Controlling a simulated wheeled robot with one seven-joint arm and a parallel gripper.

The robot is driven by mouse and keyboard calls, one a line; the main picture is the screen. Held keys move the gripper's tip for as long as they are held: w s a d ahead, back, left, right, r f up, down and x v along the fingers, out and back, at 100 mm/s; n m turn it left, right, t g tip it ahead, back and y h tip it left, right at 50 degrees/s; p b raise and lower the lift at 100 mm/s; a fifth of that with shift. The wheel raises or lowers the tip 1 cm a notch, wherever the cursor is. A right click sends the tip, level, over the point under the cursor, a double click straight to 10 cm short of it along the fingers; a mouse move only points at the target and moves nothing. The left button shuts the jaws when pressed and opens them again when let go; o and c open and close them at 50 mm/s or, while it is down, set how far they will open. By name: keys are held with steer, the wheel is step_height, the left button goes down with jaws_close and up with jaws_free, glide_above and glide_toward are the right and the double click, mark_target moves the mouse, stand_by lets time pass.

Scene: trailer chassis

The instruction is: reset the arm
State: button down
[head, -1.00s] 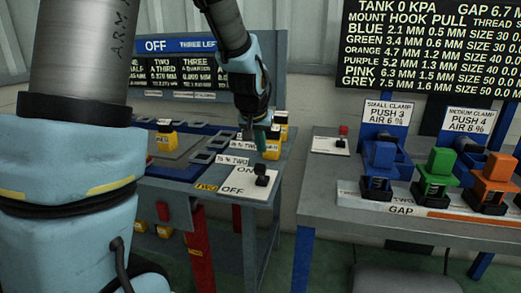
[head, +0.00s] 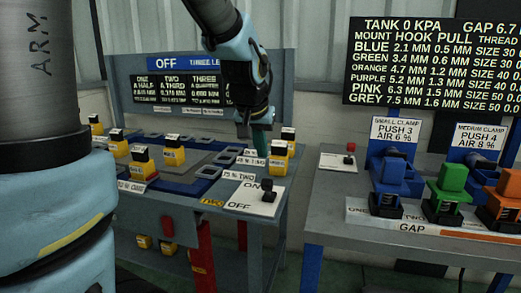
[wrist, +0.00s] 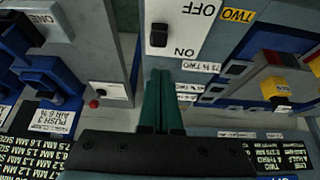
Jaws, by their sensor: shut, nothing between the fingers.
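My gripper (head: 262,150) hangs from the arm, pointing down above the left bench, beside the yellow blocks and behind the ON/OFF switch plate. Its two green fingers are shut together with nothing between them. In the wrist view the shut fingers (wrist: 160,80) reach up from the bottom middle, toward the edge of the white ON/OFF plate (wrist: 185,25). The black switch (head: 267,190) on that plate stands apart from the fingers in the head view.
Several yellow blocks with black tops (head: 174,150) stand on the left bench. A right bench (head: 330,215) carries blue (head: 389,170), green (head: 447,185) and orange clamps, plus a red button (head: 350,147). A gap separates the benches. Signboards (head: 430,60) stand behind.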

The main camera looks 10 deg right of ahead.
steer(key=s+a+f+n+g+y+p, duration=0.1)
steer(key=s+a+f, duration=0.3)
steer(key=a, duration=0.6)
steer(key=s+a+f+n+g+y, duration=0.1)
steer(key=s+a+f+n+g, duration=0.1)
steer(key=a+f, duration=0.4)
steer(key=s+a+n, duration=0.1)
steer(key=s+a, duration=0.1)
steer(key=a, duration=0.2)
steer(key=shift+s+a+f+n+y+p, duration=0.2)
steer(key=shift+s+a+n+y+p, duration=0.1)
steer(key=shift+a+p, duration=0.1)
